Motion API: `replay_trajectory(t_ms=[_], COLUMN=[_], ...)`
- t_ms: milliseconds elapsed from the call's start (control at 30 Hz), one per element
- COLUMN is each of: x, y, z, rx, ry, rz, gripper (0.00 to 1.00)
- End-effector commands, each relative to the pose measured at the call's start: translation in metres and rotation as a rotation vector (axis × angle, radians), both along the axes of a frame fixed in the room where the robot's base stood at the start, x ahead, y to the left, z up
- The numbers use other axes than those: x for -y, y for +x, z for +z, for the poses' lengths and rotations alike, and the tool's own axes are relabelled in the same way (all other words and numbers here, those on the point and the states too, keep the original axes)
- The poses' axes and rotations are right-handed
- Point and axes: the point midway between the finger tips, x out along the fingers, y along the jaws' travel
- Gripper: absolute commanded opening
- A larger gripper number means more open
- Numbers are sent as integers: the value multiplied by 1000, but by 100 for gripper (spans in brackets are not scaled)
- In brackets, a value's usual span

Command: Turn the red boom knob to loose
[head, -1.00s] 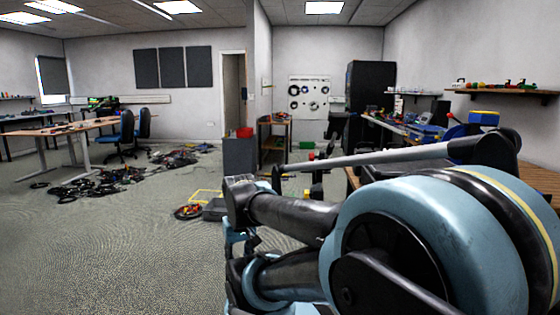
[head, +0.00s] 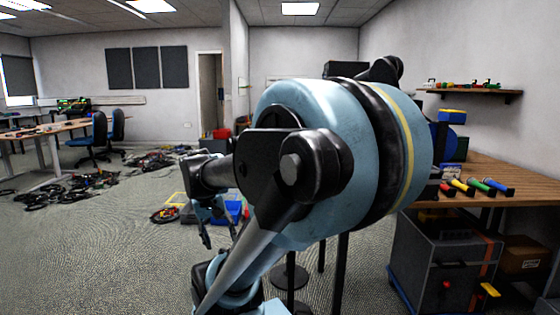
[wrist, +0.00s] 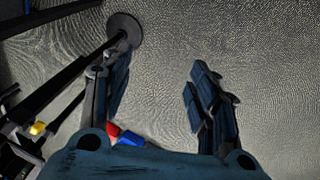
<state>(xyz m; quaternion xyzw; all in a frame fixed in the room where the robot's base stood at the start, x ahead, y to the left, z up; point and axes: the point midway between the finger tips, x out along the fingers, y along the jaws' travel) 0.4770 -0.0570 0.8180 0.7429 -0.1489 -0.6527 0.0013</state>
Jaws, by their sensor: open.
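I cannot make out a red boom knob for certain in either view. Dark stand poles with a round base (head: 290,277) stand behind my arm in the head view. A dark pole and its round base (wrist: 126,30) cross the upper left of the wrist view, left of my gripper (wrist: 160,72). A small yellow part (wrist: 38,128) shows at the left edge there. A red piece (wrist: 113,130) beside a blue piece (wrist: 131,138) shows low between the fingers, partly hidden. My gripper (head: 219,234) is open over the floor with nothing between its fingertips.
A wooden bench (head: 500,178) with several coloured-handled tools stands at right. A grey cabinet (head: 440,255), with a red and a yellow part at its front, is under it. Cable piles (head: 75,187) lie on the floor at left. Carpet at front left is clear.

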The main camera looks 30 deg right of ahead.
Motion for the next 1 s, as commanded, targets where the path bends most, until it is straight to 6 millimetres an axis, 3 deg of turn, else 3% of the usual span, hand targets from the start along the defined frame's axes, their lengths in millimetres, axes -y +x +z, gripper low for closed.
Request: replay_trajectory(t_ms=[500,1000], x=[99,177], y=[105,216], z=[86,139], rx=[9,177], ry=[-373,-768], rz=[-456,-881], gripper=[55,55])
